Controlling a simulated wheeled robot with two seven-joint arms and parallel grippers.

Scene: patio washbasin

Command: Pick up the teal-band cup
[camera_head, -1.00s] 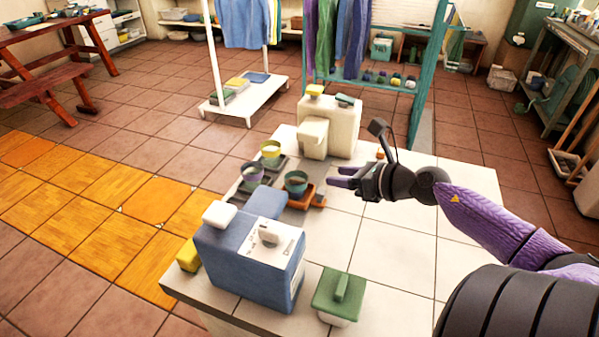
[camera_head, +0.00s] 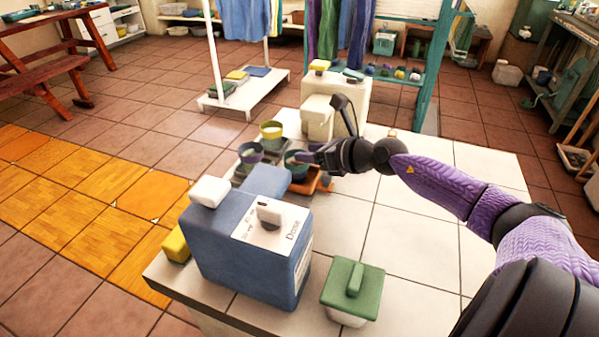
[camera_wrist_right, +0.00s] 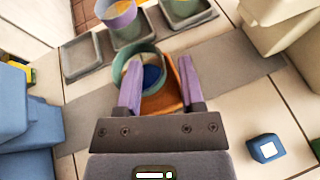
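The teal cup (camera_head: 292,158) stands upright on an orange-brown tray (camera_head: 325,186) on the tiled counter; part of it is hidden behind my right gripper (camera_head: 309,157). In the right wrist view the cup (camera_wrist_right: 119,68) has a teal rim and a blue inside. There my right gripper (camera_wrist_right: 162,70) is open, with its purple fingers spread. The left finger overlaps the cup and the right finger is clear of it, over the orange tray (camera_wrist_right: 171,92). I cannot tell whether a finger touches the cup. My left gripper is not in view.
A purple cup (camera_head: 250,151) and a yellow-green cup (camera_head: 271,129) stand on grey trays close by. A blue dispenser (camera_head: 245,250) stands in front, a cream dispenser (camera_head: 350,97) behind.

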